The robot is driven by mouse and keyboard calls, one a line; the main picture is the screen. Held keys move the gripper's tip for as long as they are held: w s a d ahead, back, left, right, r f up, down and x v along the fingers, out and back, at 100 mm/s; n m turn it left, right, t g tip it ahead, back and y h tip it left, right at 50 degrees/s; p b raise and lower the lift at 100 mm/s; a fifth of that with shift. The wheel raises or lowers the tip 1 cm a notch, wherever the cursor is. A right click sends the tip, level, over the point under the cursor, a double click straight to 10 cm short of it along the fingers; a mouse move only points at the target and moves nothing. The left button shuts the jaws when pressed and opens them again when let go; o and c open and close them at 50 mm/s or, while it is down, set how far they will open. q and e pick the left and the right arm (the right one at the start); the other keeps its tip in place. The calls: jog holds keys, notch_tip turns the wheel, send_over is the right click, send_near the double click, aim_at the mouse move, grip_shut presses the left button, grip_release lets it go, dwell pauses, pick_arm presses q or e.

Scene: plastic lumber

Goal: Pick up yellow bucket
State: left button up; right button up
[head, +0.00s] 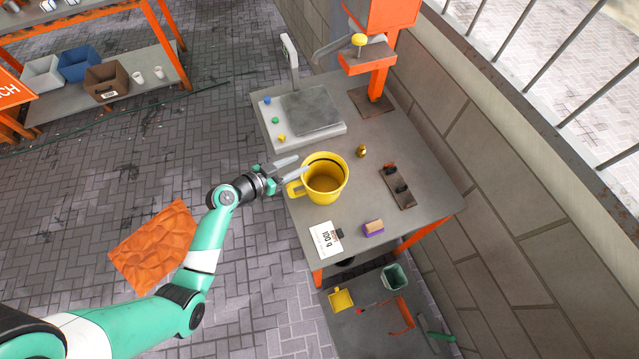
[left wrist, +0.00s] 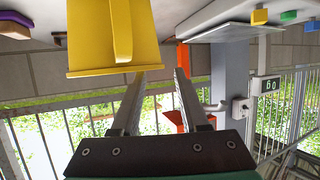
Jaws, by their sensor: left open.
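The yellow bucket (head: 326,187) stands upright on the grey workbench, its handle on the left side facing my arm. My left gripper (head: 290,168) is open and empty at the bench's left edge, beside the bucket near its handle. In the left wrist view the bucket (left wrist: 90,45) and its handle show upside down at the top. The two fingers (left wrist: 160,76) are apart there with nothing between them, and the handle lies beyond the tip of the left-hand finger. I cannot tell whether a finger touches the bucket. My right gripper is not in view.
The workbench (head: 430,195) also carries a scale with a metal plate (head: 310,111), a small brass weight (head: 361,152), a dark tray (head: 397,188), a purple-and-tan block (head: 373,228) and a white card (head: 326,239). An orange press (head: 372,62) stands behind. A brick wall bounds the right.

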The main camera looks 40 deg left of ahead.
aim_at(311, 159)
pick_arm(q)
jog(key=x, duration=0.5)
jog(key=shift+w+d+b, duration=0.15)
jog(key=shift+b, duration=0.15)
grip_shut()
dwell(1.1)
